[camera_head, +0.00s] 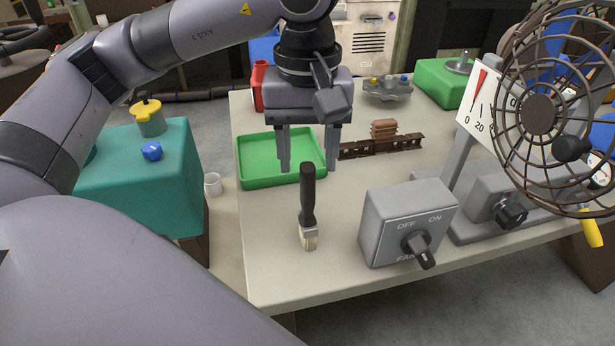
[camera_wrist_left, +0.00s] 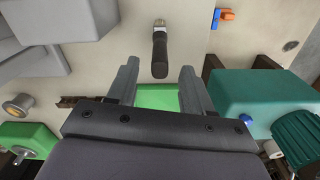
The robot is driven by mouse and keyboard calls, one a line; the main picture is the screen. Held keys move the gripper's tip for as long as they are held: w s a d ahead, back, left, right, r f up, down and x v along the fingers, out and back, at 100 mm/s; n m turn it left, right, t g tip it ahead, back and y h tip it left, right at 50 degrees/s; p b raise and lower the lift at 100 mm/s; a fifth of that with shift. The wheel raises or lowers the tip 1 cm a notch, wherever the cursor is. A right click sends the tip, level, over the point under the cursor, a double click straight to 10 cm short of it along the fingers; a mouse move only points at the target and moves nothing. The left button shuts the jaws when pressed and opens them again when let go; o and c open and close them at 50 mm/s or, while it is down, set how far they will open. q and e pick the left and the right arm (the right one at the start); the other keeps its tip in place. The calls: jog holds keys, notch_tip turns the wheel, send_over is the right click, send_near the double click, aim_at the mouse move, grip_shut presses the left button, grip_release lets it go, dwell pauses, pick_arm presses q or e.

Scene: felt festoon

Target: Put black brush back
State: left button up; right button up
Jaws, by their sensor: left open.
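The black brush (camera_head: 308,200) has a black handle and pale bristles. It is on the pale table, in front of the green tray (camera_head: 258,158), with its bristles toward the front edge. I cannot tell whether it lies flat or stands up. In the left wrist view the brush (camera_wrist_left: 160,52) shows just beyond the fingertips, roughly centred between them. My left gripper (camera_head: 308,166) points down, open and empty, over the tray's right side, behind the brush handle. Its fingers also show in the left wrist view (camera_wrist_left: 160,68). My right gripper is not in view.
A grey switch box (camera_head: 378,225) with a knob stands right of the brush. A caged fan (camera_head: 540,112) and dial panel (camera_head: 482,98) stand farther right. A brown rail (camera_head: 350,149) lies behind. A teal box (camera_head: 150,190) is left of the table. The front left tabletop is clear.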

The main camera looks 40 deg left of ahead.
pick_arm(q)
jog(key=shift+r, duration=2.3)
